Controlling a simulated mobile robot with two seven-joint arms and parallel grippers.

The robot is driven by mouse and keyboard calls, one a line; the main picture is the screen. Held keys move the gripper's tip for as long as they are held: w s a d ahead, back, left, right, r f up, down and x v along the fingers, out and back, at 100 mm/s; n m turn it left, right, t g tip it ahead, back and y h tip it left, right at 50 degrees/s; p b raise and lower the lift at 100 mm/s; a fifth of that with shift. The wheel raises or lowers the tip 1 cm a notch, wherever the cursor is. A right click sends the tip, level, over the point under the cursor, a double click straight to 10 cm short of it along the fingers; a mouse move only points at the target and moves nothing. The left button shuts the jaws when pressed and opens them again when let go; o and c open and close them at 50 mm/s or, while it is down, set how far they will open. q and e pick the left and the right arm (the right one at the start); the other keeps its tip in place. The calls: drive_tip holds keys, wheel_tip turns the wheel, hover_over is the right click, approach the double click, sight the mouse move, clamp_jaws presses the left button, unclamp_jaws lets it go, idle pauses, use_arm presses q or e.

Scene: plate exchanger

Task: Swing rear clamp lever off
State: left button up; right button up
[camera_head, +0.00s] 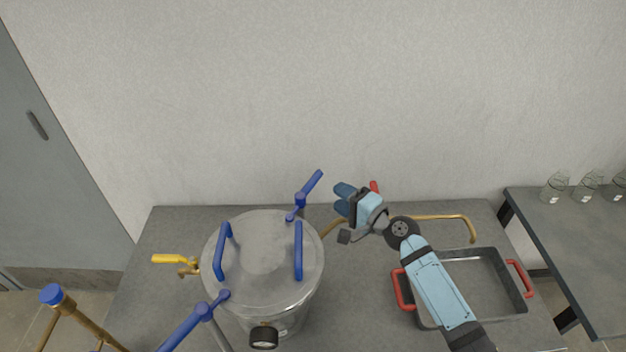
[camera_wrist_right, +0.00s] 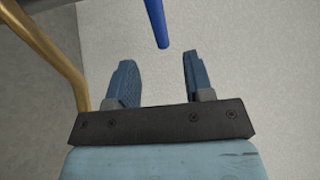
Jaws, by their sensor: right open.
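The rear clamp lever (camera_head: 311,184) is a blue handle at the back right of the round steel vessel (camera_head: 262,312), pointing up and to the right from the lid's edge. In the right wrist view the blue lever (camera_wrist_right: 157,22) enters from the top, its end beyond and between my fingers. My right gripper (camera_head: 341,200) is open and empty, just right of the lever and apart from it; its two blue fingers (camera_wrist_right: 157,80) show in the wrist view. The front clamp lever (camera_head: 184,328) is blue too, at the lid's front. My left gripper is not in view.
The lid (camera_head: 262,240) has two blue handles. A yellow-handled valve (camera_head: 172,259) sticks out left. A brass pipe (camera_head: 450,217) runs behind my right arm. A grey tray (camera_head: 527,309) with red handles lies right. Jars (camera_head: 555,188) stand on the side table.

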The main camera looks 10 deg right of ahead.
sight(313, 181)
use_arm(q)
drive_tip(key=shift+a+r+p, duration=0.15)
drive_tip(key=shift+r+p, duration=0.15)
drive_tip(key=shift+p, duration=0.1)
use_arm(e)
drive_tip(key=x, duration=1)
drive_tip(key=shift+d+f, duration=0.1)
drive_tip(key=shift+f, duration=0.05)
drive_tip(key=shift+c, duration=0.2)
